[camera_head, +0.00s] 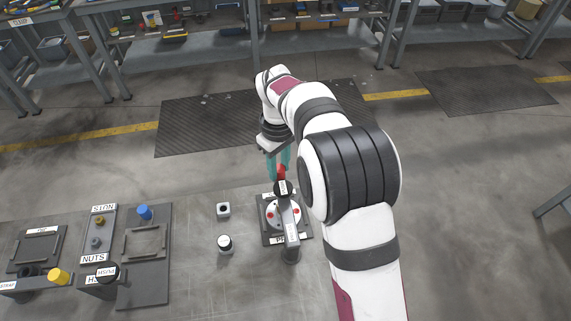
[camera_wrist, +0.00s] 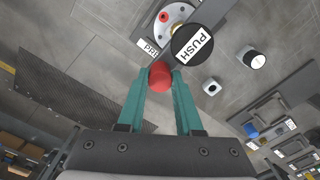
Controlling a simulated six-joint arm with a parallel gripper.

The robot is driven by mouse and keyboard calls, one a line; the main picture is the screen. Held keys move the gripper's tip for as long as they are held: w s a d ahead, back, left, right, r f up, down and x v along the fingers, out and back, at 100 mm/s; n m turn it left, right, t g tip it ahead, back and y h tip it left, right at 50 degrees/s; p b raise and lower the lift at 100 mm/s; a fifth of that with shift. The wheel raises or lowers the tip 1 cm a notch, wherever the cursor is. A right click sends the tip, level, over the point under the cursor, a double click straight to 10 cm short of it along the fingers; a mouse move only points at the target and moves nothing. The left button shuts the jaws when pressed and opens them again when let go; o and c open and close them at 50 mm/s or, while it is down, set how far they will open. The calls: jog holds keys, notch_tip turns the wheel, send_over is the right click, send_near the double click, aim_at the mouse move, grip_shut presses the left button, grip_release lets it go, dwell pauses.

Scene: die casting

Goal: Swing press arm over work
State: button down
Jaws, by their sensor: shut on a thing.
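The press arm (camera_head: 291,222) is a grey bar labelled on top, running from a dark post (camera_head: 291,254) at the front of the press base. A black PUSH cap (camera_wrist: 190,44) and a red knob (camera_wrist: 160,76) are at its far end. My gripper (camera_wrist: 160,84) has its teal fingers shut on the red knob; in the head view my gripper (camera_head: 280,173) is at the bar's far end. The work, a white disc with red spots (camera_head: 271,214), lies beneath and to the left of the bar. The bar and cap partly hide it. Exact centring cannot be told.
Left of the press stand a small square block (camera_head: 223,209) and a white-topped round piece (camera_head: 225,243). Further left are a fixture with a blue knob (camera_head: 144,212), a NUTS tray (camera_head: 96,240) and another PUSH cap (camera_head: 108,272). Floor behind the press is clear.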

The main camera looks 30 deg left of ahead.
jog(key=shift+s+a, duration=0.15)
jog(key=c, duration=0.6)
grip_release()
notch_tip(320, 180, up, 16)
jog(key=shift+f, duration=0.1)
